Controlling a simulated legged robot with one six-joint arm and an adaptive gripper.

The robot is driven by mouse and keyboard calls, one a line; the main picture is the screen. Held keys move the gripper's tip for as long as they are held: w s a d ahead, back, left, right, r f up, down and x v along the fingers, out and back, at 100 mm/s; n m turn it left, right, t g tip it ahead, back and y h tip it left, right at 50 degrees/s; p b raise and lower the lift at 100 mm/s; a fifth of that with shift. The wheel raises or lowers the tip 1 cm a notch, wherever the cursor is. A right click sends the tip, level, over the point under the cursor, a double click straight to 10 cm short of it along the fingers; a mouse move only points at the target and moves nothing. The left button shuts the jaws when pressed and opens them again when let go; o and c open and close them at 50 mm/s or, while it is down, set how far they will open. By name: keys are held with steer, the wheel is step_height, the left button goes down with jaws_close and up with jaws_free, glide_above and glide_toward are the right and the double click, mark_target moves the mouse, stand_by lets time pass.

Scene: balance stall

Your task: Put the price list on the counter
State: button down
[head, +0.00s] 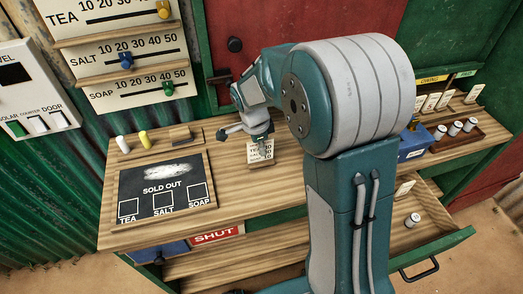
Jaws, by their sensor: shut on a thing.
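The price list (256,157) is a small pale card with dark lettering and numbers, with what looks like a wooden base under it. My gripper (263,146) points down and is shut on the card's upper part, covering some of it. The card is upright over the wooden counter (232,196), near its middle. I cannot tell whether its base touches the counter top or hangs just above it.
A black sold-out board (165,185) lies on the counter at left, with chalks (145,139) and an eraser (180,134) behind it. A blue box (412,145) and a tray of small cylinders (470,125) are at right. An open drawer (395,240) juts out below. Counter is clear around the card.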

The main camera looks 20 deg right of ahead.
steer(key=shift+a+f, duration=0.2)
steer(key=shift+f, duration=0.5)
steer(key=shift+f, duration=0.1)
steer(key=c, duration=0.8)
jaws_free()
steer(key=shift+d, duration=0.1)
steer(key=shift+o, duration=0.2)
